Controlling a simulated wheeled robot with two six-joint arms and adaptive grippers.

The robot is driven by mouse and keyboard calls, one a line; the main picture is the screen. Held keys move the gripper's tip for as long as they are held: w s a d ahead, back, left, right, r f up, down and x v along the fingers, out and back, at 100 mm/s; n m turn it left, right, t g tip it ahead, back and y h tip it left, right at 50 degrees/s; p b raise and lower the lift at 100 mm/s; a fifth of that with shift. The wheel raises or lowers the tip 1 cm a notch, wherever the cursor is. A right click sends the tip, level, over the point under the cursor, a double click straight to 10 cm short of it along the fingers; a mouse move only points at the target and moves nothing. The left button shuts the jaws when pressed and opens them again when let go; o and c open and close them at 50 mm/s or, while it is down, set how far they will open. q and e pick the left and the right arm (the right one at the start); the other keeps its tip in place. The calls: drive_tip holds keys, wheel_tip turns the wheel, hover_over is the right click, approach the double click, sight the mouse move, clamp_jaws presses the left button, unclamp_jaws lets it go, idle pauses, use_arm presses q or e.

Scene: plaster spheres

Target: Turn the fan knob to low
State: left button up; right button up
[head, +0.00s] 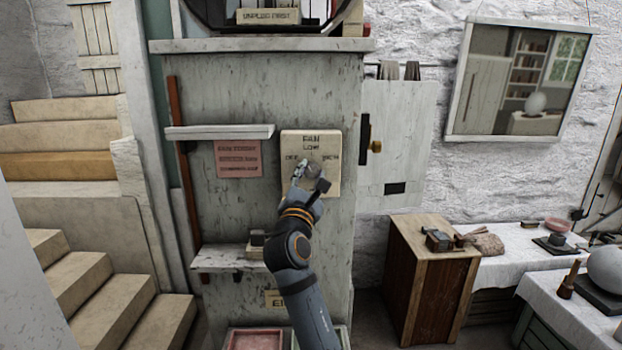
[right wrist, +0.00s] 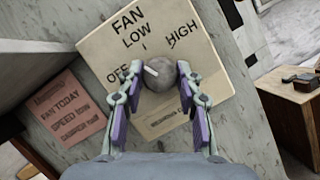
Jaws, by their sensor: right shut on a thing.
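The fan knob (right wrist: 172,78) is a round grey knob with a white pointer mark, on a cream panel (head: 326,183) lettered FAN, OFF, LOW and HIGH. The panel also shows in the right wrist view (right wrist: 98,42). My right gripper (head: 312,176) is at the knob, and in the right wrist view its two fingers (right wrist: 159,80) are shut on the knob's sides. The white mark points up and left in that view, between the OFF and LOW labels. In the head view the gripper partly hides the knob. My left gripper is not in view.
A pink notice (head: 238,159) hangs left of the panel under a narrow shelf (head: 220,132). A lower shelf (head: 228,259) holds a small block. A wooden cabinet (head: 432,280) and cloth-covered tables stand at the right. Stairs (head: 110,290) are at the left.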

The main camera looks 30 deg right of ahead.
drive_tip(key=m+g, duration=0.1)
drive_tip(key=m, duration=0.2)
drive_tip(key=m+g, duration=0.1)
drive_tip(key=m, duration=0.2)
drive_tip(key=shift+a+r+g+h, duration=0.1)
drive_tip(key=shift+g+h, duration=0.2)
drive_tip(key=shift+g, duration=0.1)
drive_tip(key=shift+m, duration=0.4)
drive_tip(key=o, duration=1.1)
drive_tip(key=shift+o, duration=0.2)
